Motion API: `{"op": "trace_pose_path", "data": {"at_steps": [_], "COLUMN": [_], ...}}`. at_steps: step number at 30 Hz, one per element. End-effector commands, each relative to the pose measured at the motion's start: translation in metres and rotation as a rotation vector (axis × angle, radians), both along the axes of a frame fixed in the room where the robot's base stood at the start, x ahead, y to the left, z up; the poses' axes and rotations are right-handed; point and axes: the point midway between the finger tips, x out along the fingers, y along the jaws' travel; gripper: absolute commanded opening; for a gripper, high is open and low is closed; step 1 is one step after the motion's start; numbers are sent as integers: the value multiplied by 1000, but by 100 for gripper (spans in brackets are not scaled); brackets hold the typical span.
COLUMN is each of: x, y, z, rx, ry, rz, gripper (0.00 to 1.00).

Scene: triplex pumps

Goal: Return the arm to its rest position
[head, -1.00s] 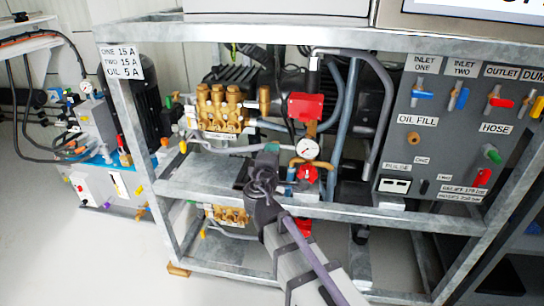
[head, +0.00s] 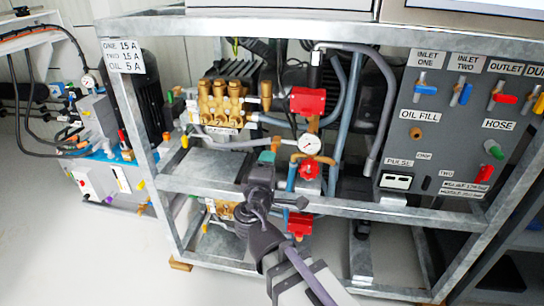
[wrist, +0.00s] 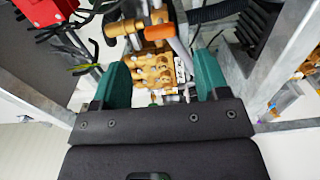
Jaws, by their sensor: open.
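My gripper (wrist: 161,85) shows in the wrist view as two green fingers, apart, with nothing held between them. Beyond the fingers are the brass pump heads (wrist: 152,70). In the head view my gripper (head: 267,157) is at the front of the metal frame, near its middle rail, with my arm coming up from the bottom. The brass pump (head: 222,103) is behind it and to the upper left. A pressure gauge (head: 310,144) and a red valve handle (head: 308,169) are just to its right.
The galvanized frame (head: 400,208) has posts and rails around my gripper. A red block (head: 307,101) and hoses are above it. A valve panel (head: 440,130) stands at the right. The floor (head: 100,260) at front left is clear.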

Motion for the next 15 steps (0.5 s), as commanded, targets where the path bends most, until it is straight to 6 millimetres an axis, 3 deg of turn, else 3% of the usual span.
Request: {"op": "trace_pose_path", "data": {"at_steps": [4,15], "x": [-22,-24], "y": [3,4], "z": [0,0], "rx": [0,0], "ry": [0,0], "rz": [1,0], "gripper": [68,68]}}
